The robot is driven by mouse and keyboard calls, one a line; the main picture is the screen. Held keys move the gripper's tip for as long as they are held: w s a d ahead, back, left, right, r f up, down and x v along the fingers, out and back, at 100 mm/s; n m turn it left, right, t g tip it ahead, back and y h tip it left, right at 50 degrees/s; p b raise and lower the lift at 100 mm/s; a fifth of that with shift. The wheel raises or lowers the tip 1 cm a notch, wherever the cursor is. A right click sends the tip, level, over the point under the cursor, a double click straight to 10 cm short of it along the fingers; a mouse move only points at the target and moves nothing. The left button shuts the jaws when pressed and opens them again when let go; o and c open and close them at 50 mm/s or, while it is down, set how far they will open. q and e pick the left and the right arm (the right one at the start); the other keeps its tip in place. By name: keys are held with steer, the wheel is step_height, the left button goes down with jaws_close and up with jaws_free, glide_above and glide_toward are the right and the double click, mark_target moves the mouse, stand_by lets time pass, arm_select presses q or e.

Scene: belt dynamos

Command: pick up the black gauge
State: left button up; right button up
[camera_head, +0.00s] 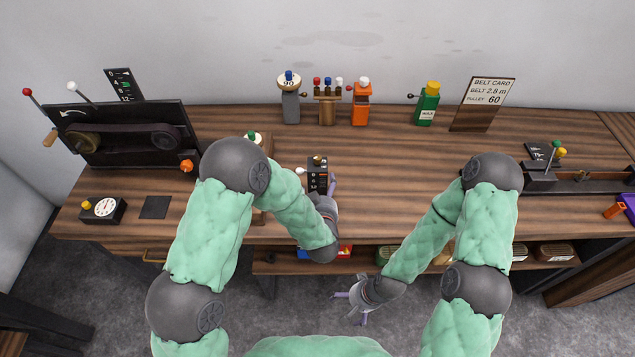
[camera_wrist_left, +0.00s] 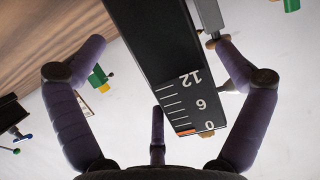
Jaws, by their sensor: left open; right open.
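The black gauge (camera_head: 318,174) stands on the wooden bench, near the middle of its front part. In the left wrist view the gauge (camera_wrist_left: 160,65) is a long black block with a white scale marked 0, 6 and 12 and an orange mark near the 0. My left gripper (camera_head: 324,188) is at the gauge's near side, its fingers partly hidden by its own wrist. In the left wrist view my open left gripper (camera_wrist_left: 155,45) has a finger on each side of the gauge, with a clear gap on the left. My right gripper (camera_head: 352,296) is open and empty, in front of the bench.
Behind stand a grey dial post (camera_head: 290,105), an orange block (camera_head: 361,108), a green can (camera_head: 427,106) and a belt card (camera_head: 483,105). A belt machine (camera_head: 125,135) and black dial box (camera_head: 103,209) are at left. The bench (camera_head: 410,155) right of the gauge is clear.

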mark_target(322, 174)
arm_select(q)
steer(key=x, duration=0.4)
steer(key=shift+r, duration=0.15)
steer(key=c, duration=1.6)
steer(key=shift+o, duration=0.2)
steer(key=shift+r, duration=0.1)
step_height(322, 174, up, 4)
steer(key=shift+s+f+p, duration=0.1)
steer(key=shift+s+p, duration=0.05)
steer(key=shift+p, duration=0.15)
steer(key=s+r, duration=0.2)
steer(key=s+r+p, duration=0.1)
steer(key=s+r, duration=0.1)
steer(key=r, duration=0.1)
steer(key=p+v, duration=0.1)
steer(key=v, duration=0.9)
steer(key=shift+a+r, duration=0.15)
steer(key=shift+r, duration=0.15)
steer(key=shift+s, duration=0.1)
